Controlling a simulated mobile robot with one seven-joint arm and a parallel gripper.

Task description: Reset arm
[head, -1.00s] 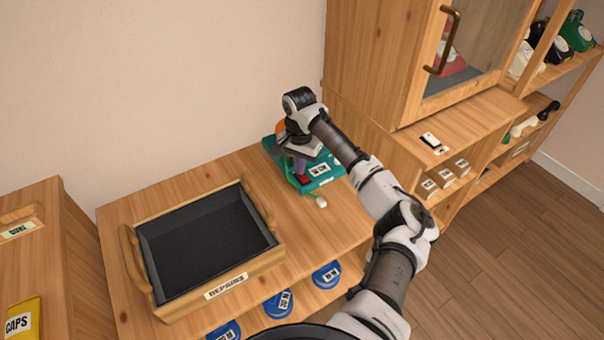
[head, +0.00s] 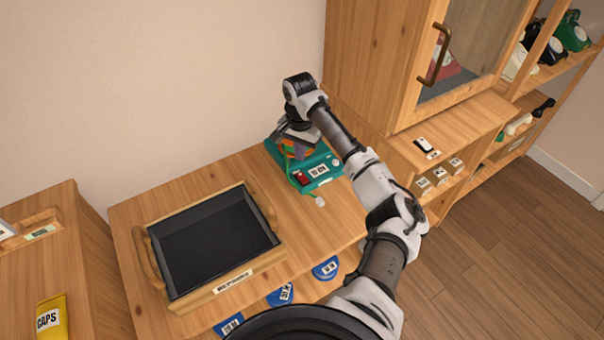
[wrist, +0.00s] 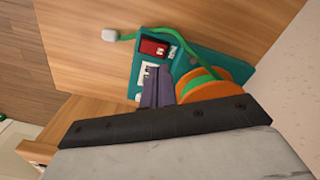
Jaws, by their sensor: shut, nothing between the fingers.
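My gripper (head: 299,153) hangs pointing down over the teal unit at the back right of the wooden table. Its purple-grey fingers (wrist: 155,88) are together with nothing between them. The teal unit (head: 330,181) has a white label, a red switch (head: 300,178) and a green cord ending in a pale plug (head: 320,201). In the wrist view the teal unit (wrist: 202,62) lies beyond the fingers, with an orange disc (wrist: 208,84) beside them. My wrist hides part of the unit in the head view, and I cannot tell the exact gap between fingers and unit.
A dark-lined wooden tray (head: 262,256) stands on the table left of the unit. A wooden cabinet (head: 365,65) with a glass door rises close right of my wrist. Blue round labelled items (head: 326,268) sit on the shelf below. A yellow CAPS packet (head: 52,318) is far left.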

